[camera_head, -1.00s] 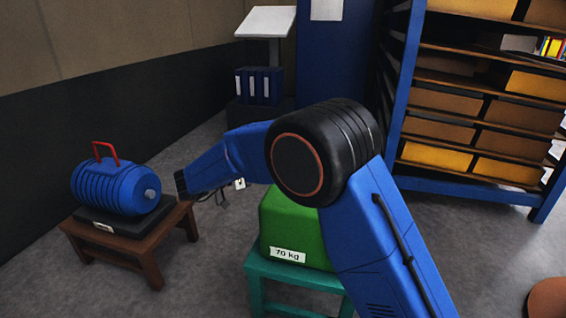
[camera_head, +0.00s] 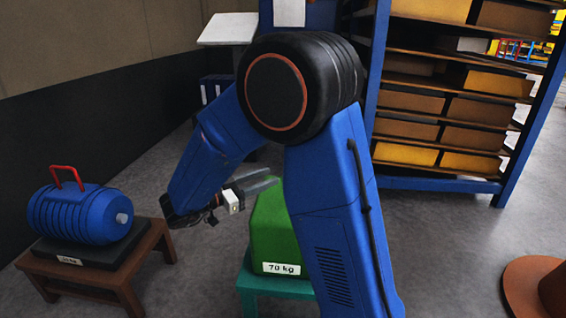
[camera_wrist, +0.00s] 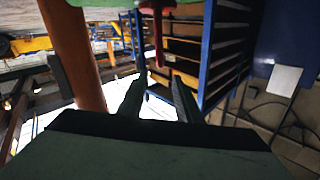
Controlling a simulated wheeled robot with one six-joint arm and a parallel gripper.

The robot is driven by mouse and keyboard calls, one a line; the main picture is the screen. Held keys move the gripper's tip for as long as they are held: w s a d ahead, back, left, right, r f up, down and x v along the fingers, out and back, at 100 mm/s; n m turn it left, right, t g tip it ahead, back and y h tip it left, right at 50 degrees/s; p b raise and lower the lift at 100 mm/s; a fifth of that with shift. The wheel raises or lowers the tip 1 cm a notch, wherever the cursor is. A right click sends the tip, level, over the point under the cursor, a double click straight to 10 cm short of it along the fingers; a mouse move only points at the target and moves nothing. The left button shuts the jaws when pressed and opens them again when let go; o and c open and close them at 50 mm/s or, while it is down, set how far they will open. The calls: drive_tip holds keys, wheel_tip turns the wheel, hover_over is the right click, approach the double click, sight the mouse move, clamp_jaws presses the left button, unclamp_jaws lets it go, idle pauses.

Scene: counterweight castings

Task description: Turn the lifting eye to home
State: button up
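A green casting (camera_head: 272,235) labelled 70 kg stands on a teal stand (camera_head: 262,284), partly hidden behind my arm. In the head view no lifting eye shows on its visible part. In the wrist view a green surface (camera_wrist: 100,3) crosses the top edge, with a red piece (camera_wrist: 157,32) beside it; this may be the lifting eye, but I cannot tell its angle. My gripper (camera_head: 272,183) is beside the upper part of the green casting. In the wrist view its two fingers (camera_wrist: 159,80) are apart with nothing between them.
A blue ribbed motor (camera_head: 82,213) with a red handle (camera_head: 66,175) sits on a low brown table (camera_head: 105,276) at left. A blue shelf rack (camera_head: 372,75) with boxes stands behind. A brown round object (camera_head: 515,285) is at lower right. Grey floor between is clear.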

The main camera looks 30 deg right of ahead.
drive_tip(key=d, duration=0.5)
drive_tip(key=w+d, duration=0.1)
drive_tip(key=d, duration=0.5)
drive_tip(key=w+d, duration=0.1)
drive_tip(key=d, duration=0.5)
drive_tip(key=shift+w, duration=0.15)
clamp_jaws()
